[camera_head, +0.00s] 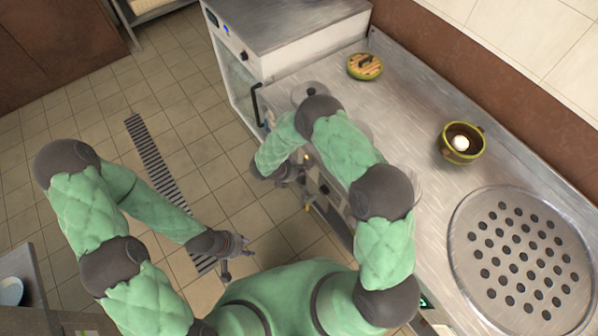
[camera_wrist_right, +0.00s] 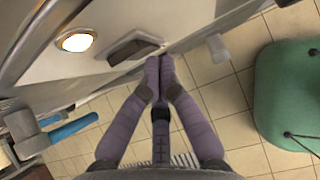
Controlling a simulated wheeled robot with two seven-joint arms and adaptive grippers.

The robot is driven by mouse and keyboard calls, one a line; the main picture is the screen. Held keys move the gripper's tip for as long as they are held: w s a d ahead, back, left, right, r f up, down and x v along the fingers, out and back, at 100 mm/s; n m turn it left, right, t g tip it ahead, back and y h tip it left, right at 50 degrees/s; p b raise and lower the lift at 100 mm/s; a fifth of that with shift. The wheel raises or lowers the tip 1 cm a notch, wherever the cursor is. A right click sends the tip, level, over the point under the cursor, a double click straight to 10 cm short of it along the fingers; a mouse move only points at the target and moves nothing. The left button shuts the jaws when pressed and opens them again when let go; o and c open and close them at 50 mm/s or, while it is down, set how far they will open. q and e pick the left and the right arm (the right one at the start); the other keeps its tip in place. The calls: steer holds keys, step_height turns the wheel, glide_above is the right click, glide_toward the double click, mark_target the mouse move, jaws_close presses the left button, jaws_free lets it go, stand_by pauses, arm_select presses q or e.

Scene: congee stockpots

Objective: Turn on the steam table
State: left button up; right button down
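The steam table (camera_head: 415,125) is a steel counter along the right of the head view, with a round perforated plate (camera_head: 522,262) set in its top. On its front panel, the right wrist view shows a lit round light (camera_wrist_right: 76,40) and a dark knob (camera_wrist_right: 132,51). My right gripper (camera_head: 302,172) is at this front panel. Its fingertips (camera_wrist_right: 158,60) meet just beside the knob with nothing visible between them; I cannot tell whether they touch it. My left gripper (camera_head: 240,262) hangs over the floor, fingers apart and empty.
Blue-handled valves (camera_wrist_right: 68,130) lie left of my fingers. A steel cabinet (camera_head: 240,75) stands at the back. The tiled floor left is clear, with a drain grate (camera_head: 155,160).

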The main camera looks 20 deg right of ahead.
arm_select(q)
steer(key=shift+r, duration=0.15)
arm_select(e)
steer(key=shift+r, duration=0.25)
